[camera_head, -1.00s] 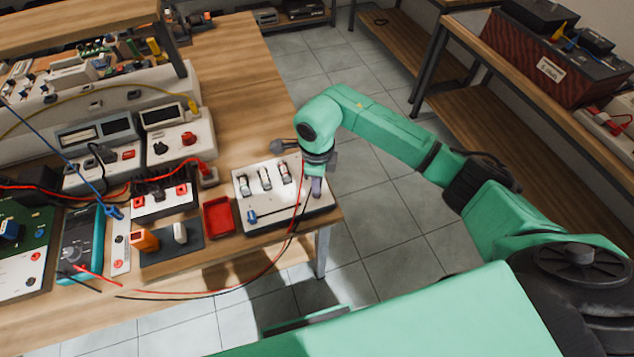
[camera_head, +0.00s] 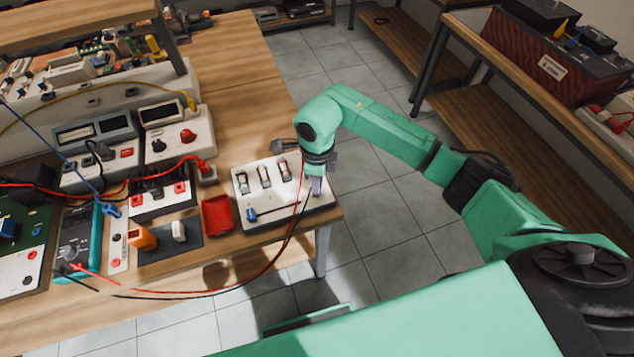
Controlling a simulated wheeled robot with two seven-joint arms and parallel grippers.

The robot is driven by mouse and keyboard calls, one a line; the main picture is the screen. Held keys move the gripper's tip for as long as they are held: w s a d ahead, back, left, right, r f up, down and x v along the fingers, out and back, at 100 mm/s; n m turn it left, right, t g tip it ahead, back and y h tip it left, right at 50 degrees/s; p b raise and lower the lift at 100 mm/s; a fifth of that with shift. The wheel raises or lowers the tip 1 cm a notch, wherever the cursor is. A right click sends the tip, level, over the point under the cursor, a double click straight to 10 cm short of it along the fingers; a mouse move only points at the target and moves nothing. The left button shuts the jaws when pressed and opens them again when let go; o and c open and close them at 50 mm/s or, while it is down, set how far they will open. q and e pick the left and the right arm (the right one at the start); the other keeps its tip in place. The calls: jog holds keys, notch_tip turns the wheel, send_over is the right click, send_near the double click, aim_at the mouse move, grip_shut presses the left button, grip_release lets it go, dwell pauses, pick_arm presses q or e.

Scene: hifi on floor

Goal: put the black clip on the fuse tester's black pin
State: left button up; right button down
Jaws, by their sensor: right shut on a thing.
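The fuse tester (camera_head: 285,212) is a white board near the table's right edge, with several glass fuses in holders on it. My right gripper (camera_head: 316,188) points down over the tester's right end. It is shut, but the black clip in it is too small and covered to make out. A black lead and a red lead run up to the gripper from the table's front. The black pin is hidden or too small to tell under the gripper. My left gripper is not in view.
A red tray (camera_head: 217,216) sits just left of the tester. Meters, a power supply (camera_head: 180,137) and a teal multimeter (camera_head: 80,240) crowd the table's left. The red and black leads hang past the front edge.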

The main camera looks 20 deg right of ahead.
jog(key=c, duration=0.7)
grip_release()
jog(key=shift+o, duration=0.2)
jog(key=shift+r, duration=0.1)
jog(key=shift+r, duration=0.35)
notch_tip(320, 180, up, 14)
jog(key=b, duration=0.2)
jog(key=shift+f+b, duration=0.15)
jog(key=shift+b, duration=0.15)
